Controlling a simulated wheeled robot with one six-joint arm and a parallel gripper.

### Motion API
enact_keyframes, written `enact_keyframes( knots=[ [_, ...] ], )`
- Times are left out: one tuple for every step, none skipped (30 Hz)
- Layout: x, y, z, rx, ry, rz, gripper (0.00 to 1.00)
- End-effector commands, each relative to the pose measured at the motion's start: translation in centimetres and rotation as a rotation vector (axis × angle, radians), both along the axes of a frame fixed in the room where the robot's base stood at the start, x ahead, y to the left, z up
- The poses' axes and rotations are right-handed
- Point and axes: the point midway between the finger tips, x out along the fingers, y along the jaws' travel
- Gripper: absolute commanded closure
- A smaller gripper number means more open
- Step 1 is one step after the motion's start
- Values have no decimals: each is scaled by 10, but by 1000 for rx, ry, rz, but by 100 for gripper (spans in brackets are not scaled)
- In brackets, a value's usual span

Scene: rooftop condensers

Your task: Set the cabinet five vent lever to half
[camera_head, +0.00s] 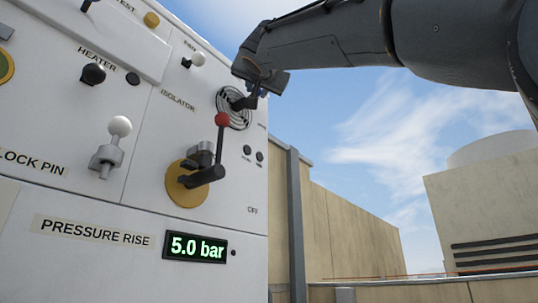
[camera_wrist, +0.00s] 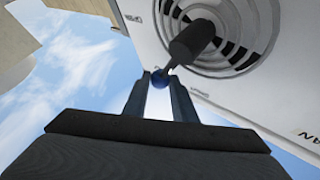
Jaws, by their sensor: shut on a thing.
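The round slotted vent (camera_head: 225,118) is on the right side of the white cabinet front; it also shows in the wrist view (camera_wrist: 245,62). Its lever has a dark hub (camera_wrist: 192,42) and a thin rod ending in a blue ball knob (camera_wrist: 160,79). My gripper (camera_wrist: 158,74) is shut with its two fingers on either side of the blue knob. In the head view my gripper (camera_head: 258,88) is at the upper right of the vent and partly hides the lever. The lever's scale marks are too small to read.
Below the vent is the red-knobbed isolator handle (camera_head: 221,120) on a yellow disc. A white-knobbed switch (camera_head: 198,59) is above left, and a white-topped lock pin (camera_head: 120,127) is farther left. A display (camera_head: 195,247) reads 5.0 bar. Open air lies right of the cabinet.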

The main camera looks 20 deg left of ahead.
Motion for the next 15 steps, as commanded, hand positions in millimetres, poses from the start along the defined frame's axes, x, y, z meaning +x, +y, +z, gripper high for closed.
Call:
enact_keyframes(
  knots=[
    [-1, -2, 3, 1, -5, -1, 100],
    [-1, -2, 3, 1, -5, -1, 100],
    [-1, -2, 3, 1, -5, -1, 100],
    [-1, -2, 3, 1, -5, -1, 100],
    [-1, -2, 3, 1, -5, -1, 74],
    [-1, -2, 3, 1, -5, -1, 67],
    [-1, -2, 3, 1, -5, -1, 62],
    [-1, -2, 2, 1, -4, -1, 57],
    [-1, -1, 2, 2, -3, -1, 57],
    [-1, -1, 2, 2, -2, -1, 57],
    [0, -1, 2, 2, -2, -1, 57],
    [0, -1, 1, 2, -2, -1, 57],
    [0, -1, 1, 1, -2, -1, 57],
    [0, -1, 1, 1, -2, -1, 57],
    [0, -1, 1, 1, -2, -1, 57]
  ],
)
